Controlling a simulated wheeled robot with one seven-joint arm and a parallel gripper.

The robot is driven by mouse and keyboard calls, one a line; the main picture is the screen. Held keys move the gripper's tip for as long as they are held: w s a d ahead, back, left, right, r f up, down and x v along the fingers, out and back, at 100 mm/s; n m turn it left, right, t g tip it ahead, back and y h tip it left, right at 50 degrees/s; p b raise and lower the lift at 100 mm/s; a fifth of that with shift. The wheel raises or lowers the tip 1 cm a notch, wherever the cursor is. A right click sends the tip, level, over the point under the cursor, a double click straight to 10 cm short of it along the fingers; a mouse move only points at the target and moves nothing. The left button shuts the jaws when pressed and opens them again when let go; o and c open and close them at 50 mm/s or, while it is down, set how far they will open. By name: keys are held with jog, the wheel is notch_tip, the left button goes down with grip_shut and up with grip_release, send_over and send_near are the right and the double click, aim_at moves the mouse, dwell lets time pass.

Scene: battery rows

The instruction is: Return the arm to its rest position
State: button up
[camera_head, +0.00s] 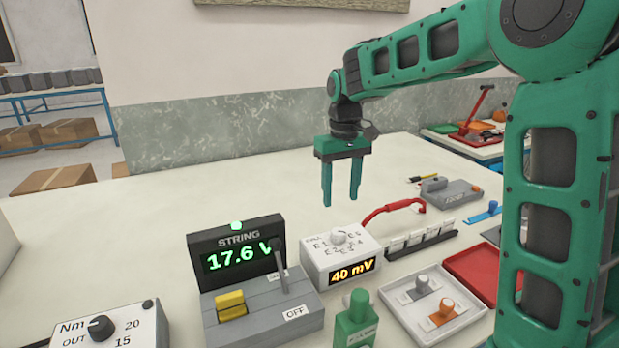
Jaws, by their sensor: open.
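My gripper (341,201) hangs from the end of my green arm, its two fingers pointing down and apart. It is open, with nothing between the fingers. It hovers above the white bench top (150,225), behind the white cell meter box (318,257) that reads 40 mV. My arm reaches in from the right side and bends down at the wrist.
A string display (236,252) reads 17.6 V above a grey switch box (262,312). A red curved handle (392,207), white blocks (418,240), a white tray (412,318) and a red tray (470,268) lie at right. A torque dial box (115,325) stands front left. The back left bench is clear.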

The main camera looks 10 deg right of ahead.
jog(key=s+d+f+m, duration=0.1)
jog(key=s+d+m, duration=0.2)
jog(key=s+d, duration=0.7)
jog(key=s+d+m, duration=0.3)
jog(key=s+d, duration=0.3)
jog(key=s, duration=0.7)
jog(key=s+d+f+m, duration=0.1)
jog(key=s+f, duration=0.1)
jog(key=s, duration=0.4)
jog(key=s+f+m, duration=0.1)
jog(key=s+f, duration=0.1)
jog(key=s, duration=0.4)
jog(key=shift+d+f+m, duration=0.3)
jog(key=shift+d, duration=0.1)
jog(key=shift+w, duration=0.1)
jog(key=shift+w+f, duration=0.25)
jog(key=shift+w, duration=0.4)
